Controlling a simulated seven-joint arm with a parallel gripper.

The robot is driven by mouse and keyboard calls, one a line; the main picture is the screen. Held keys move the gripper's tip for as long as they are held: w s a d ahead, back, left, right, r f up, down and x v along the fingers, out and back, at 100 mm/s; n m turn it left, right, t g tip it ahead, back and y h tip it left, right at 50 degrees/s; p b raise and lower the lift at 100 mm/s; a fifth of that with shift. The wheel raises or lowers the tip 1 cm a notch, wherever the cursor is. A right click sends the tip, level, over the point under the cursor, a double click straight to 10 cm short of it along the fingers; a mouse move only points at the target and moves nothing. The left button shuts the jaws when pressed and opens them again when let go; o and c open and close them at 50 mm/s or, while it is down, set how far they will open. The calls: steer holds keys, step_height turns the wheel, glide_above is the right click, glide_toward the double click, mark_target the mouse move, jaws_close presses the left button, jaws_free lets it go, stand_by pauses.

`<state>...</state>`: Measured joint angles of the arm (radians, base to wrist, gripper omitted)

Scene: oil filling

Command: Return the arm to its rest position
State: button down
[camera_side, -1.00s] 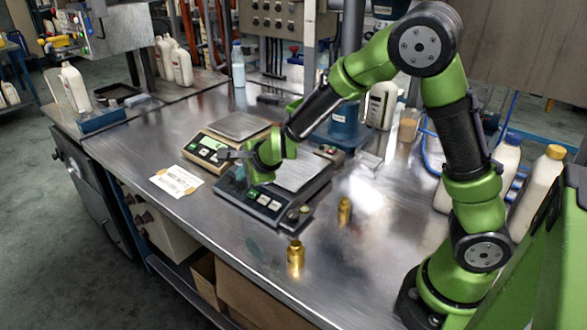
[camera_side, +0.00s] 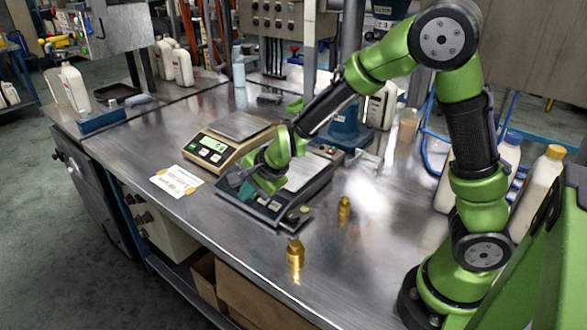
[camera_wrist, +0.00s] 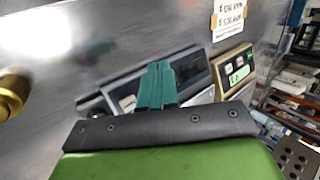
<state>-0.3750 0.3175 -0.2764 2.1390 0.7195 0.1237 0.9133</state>
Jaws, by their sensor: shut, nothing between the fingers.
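My green arm (camera_side: 370,75) reaches from the right over the steel bench. My gripper (camera_side: 240,189) is low over the control-panel side of the dark bench scale (camera_side: 297,215) and covers part of it. Whether it touches the scale cannot be told. In the wrist view, the teal fingers of my gripper (camera_wrist: 155,85) are together with nothing between them, and the dark scale (camera_wrist: 190,68) lies behind them.
A beige scale (camera_side: 212,148) stands just left of the dark one. Two small brass bottles (camera_side: 295,254) and (camera_side: 344,210) stand upright toward the front. A white label sheet (camera_side: 176,181) lies on the left. White bottles (camera_side: 543,185) stand at right.

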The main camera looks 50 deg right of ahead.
steer(key=s+d+r+n, duration=0.1)
steer(key=s+r+n, duration=0.5)
steer(key=s, duration=0.5)
steer(key=s+d+r+n+y, duration=0.1)
steer(key=s+r+n, duration=0.6)
steer(key=s+r, duration=0.2)
steer(key=shift+s+d+r+n, duration=0.2)
steer(key=shift+s+n, duration=0.1)
steer(key=shift+s, duration=0.55)
